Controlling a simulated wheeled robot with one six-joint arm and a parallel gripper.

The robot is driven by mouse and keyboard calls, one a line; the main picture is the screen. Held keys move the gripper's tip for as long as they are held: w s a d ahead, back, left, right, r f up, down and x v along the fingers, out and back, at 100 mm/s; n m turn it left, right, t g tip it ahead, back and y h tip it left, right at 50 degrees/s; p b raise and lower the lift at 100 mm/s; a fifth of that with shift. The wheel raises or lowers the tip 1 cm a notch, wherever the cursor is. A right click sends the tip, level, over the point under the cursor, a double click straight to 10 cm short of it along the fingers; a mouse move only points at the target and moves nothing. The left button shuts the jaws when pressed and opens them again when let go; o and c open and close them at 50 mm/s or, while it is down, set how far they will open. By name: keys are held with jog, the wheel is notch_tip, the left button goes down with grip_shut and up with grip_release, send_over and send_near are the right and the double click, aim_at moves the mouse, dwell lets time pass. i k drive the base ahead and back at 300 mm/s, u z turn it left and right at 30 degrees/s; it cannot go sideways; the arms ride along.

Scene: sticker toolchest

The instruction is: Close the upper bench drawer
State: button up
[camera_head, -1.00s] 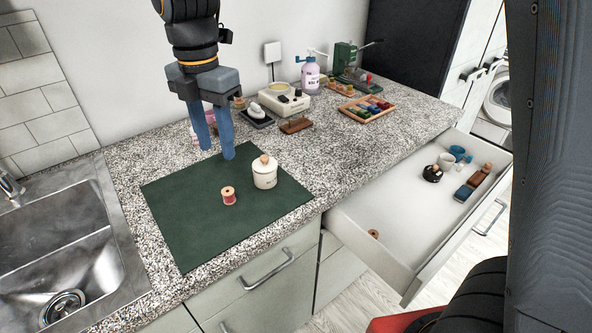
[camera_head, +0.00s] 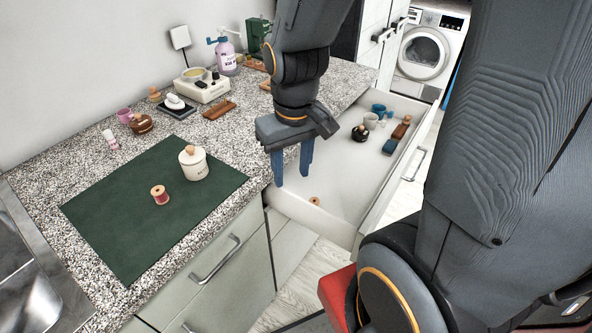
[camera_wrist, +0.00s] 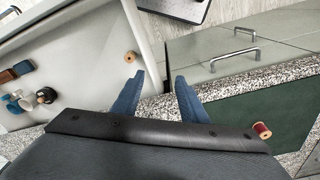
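The upper bench drawer (camera_head: 345,184) stands pulled out from the bench, to the right of the green mat. It is white inside, and its metal handle (camera_head: 414,164) is on the far right front. It also shows at the left of the wrist view (camera_wrist: 84,50). My gripper (camera_head: 291,178) points down over the drawer's near left end, by the counter edge. In the wrist view my gripper (camera_wrist: 157,88) has its two blue fingers apart with nothing between them. Several small items lie in the drawer, among them a dark pot (camera_head: 361,133) and a wooden knob-like piece (camera_head: 314,201).
A green mat (camera_head: 110,215) on the speckled counter carries a lidded white jar (camera_head: 193,165) and a red spool (camera_head: 160,195). A shut drawer with a handle (camera_head: 215,260) is below the mat. A washing machine (camera_head: 428,52) stands beyond.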

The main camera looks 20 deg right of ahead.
aim_at(354, 183)
jog(key=z, duration=0.55)
jog(key=k, duration=1.25)
jog(key=z, duration=1.25)
jog(key=i, duration=1.15)
jog(key=u, duration=0.65)
jog(key=i, duration=0.75)
jog(key=u, duration=0.7)
